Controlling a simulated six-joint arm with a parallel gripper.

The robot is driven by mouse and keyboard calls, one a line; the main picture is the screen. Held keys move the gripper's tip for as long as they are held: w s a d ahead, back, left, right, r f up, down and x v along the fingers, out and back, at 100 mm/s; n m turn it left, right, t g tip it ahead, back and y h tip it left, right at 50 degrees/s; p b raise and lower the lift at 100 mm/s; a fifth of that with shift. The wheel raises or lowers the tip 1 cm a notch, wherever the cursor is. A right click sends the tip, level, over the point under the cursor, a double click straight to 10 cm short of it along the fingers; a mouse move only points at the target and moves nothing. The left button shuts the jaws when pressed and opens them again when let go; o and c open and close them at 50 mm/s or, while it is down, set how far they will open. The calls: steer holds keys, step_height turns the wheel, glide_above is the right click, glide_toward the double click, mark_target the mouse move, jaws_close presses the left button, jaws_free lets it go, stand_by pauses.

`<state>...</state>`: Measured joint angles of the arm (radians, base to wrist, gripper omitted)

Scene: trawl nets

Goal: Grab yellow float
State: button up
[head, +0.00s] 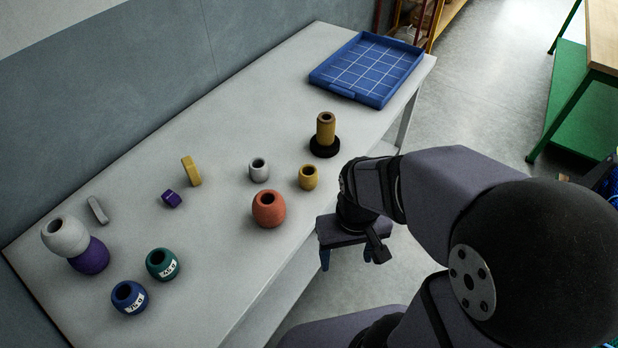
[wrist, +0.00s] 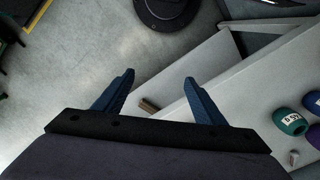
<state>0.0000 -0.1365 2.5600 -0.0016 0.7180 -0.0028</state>
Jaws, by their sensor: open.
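A small yellow float (head: 308,177), barrel-shaped with a dark hole on top, stands upright on the grey table near its front edge. My gripper (head: 345,259) is open and empty, beyond the table's front edge, to the right of and nearer than the yellow float. In the wrist view my open gripper (wrist: 159,79) shows two blue fingers spread apart with nothing between them. The yellow float is not seen in the wrist view.
An orange float (head: 269,208) and a white float (head: 259,170) stand close to the yellow one. A yellow cylinder on a black base (head: 325,148) is behind it. A yellow block (head: 191,170) lies further left. A blue tray (head: 334,85) sits at the far end.

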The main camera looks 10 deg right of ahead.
steer(key=shift+o, duration=0.5)
step_height(320, 180, up, 4)
steer(key=n+t+y+b, duration=0.2)
steer(key=t+y+b, duration=0.1)
steer(key=t+b, duration=1.6)
glide_above(314, 180)
steer(key=b, duration=0.2)
steer(key=g, duration=0.2)
steer(key=shift+t, duration=0.3)
steer(key=f, duration=1.4)
steer(key=shift+s+f, duration=0.3)
steer(key=shift+s, duration=0.05)
